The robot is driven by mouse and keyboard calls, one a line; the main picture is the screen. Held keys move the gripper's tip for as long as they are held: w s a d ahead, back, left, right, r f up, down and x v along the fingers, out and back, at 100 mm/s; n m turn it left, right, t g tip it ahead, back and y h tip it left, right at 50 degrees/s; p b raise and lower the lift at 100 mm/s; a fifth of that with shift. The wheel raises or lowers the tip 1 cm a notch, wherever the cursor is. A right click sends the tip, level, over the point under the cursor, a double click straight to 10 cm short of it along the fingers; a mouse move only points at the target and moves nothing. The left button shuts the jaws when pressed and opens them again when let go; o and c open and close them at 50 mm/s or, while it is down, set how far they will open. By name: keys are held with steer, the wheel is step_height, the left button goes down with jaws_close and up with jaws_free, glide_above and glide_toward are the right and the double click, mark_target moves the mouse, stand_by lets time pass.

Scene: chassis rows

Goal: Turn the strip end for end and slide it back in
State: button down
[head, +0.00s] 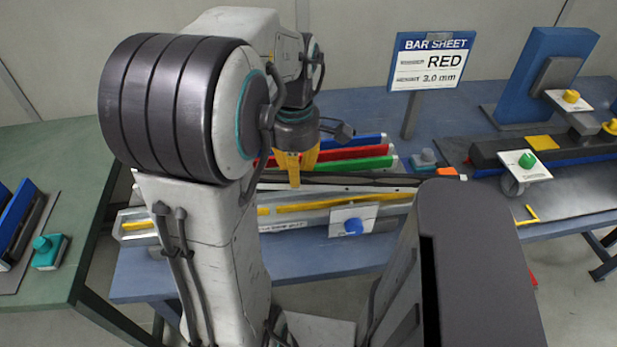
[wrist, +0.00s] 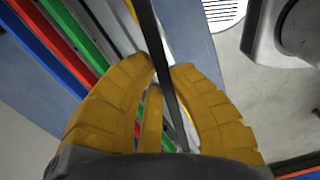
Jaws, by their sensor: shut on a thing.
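My gripper (head: 294,170) points down over the blue bench, with its yellow fingers around a thin dark strip. In the wrist view the fingers (wrist: 162,75) are closed on the dark strip (wrist: 163,55), which runs between them from the top edge toward the palm. In the head view a long dark strip (head: 350,179) extends right from the fingers, above a pale chassis (head: 305,217) with a yellow line along it. I cannot tell whether the strip touches the chassis. Its left part is hidden behind my arm.
Blue, red (head: 345,153) and green (head: 365,164) bars lie behind the strip. A white card with a blue knob (head: 353,226) is on the chassis front. A sign (head: 432,60) reads "BAR SHEET, RED, 3.0 mm". A fixture with a green knob (head: 526,160) stands right; a green table (head: 60,160) is left.

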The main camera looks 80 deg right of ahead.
steer(key=w+a+f+m+p, duration=0.1)
steer(key=w+f+m+p, duration=0.15)
steer(key=w+m, duration=1.8)
steer(key=s+d+m+p, duration=0.2)
steer(key=s+m+p, duration=0.1)
steer(key=s+m, duration=1.15)
steer(key=shift+d+f+n+h+b, duration=0.1)
steer(key=shift+f+n+h+b, duration=0.35)
steer(key=shift+f+b, duration=1.25)
steer(key=shift+f, duration=0.15)
steer(key=shift+y, duration=0.25)
steer(key=shift+f+b, duration=1.95)
steer(key=shift+f, duration=0.35)
steer(key=c, duration=1.2)
jaws_free()
steer(key=shift+c, duration=0.2)
